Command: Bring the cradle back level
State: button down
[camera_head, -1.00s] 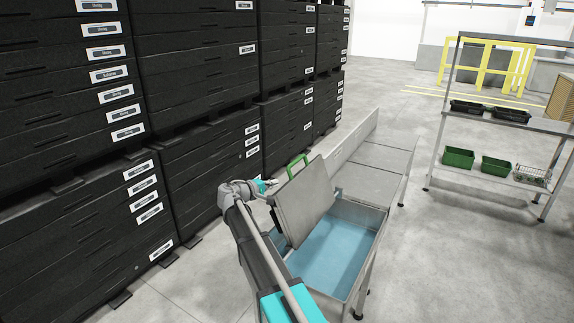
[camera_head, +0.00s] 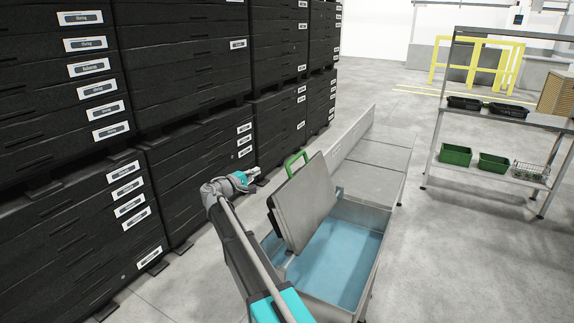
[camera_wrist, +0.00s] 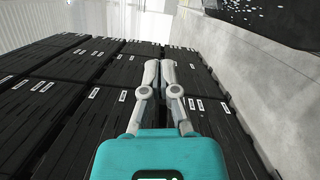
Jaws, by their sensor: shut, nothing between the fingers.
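The cradle (camera_head: 313,207) is a grey, flat tray-like piece with a green handle (camera_head: 297,162) at its upper end. It is tilted steeply up over the open water-filled tank (camera_head: 377,221) of the washer. My gripper (camera_head: 256,173) is left of the handle in the head view, apart from it and empty. In the wrist view my gripper (camera_wrist: 160,66) has its two fingers together, with nothing between them. The cradle is not clearly seen in the wrist view.
Tall stacks of black crates (camera_head: 193,110) stand close on the left. The washer's covered sections (camera_head: 375,155) run on behind the tank. A shelf (camera_head: 520,118) with green bins (camera_head: 455,154) stands at right. The floor (camera_head: 450,250) between is clear.

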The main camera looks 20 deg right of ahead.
jog(key=shift+r, duration=0.1)
jog(key=shift+w+d, duration=0.1)
jog(key=w+d+r+p, duration=0.1)
jog(key=d, duration=1)
jog(key=shift+d, duration=0.3)
jog(key=shift+r, duration=0.1)
jog(key=shift+s+d+r+p, duration=0.1)
jog(key=shift+p, duration=0.2)
dwell(0.3)
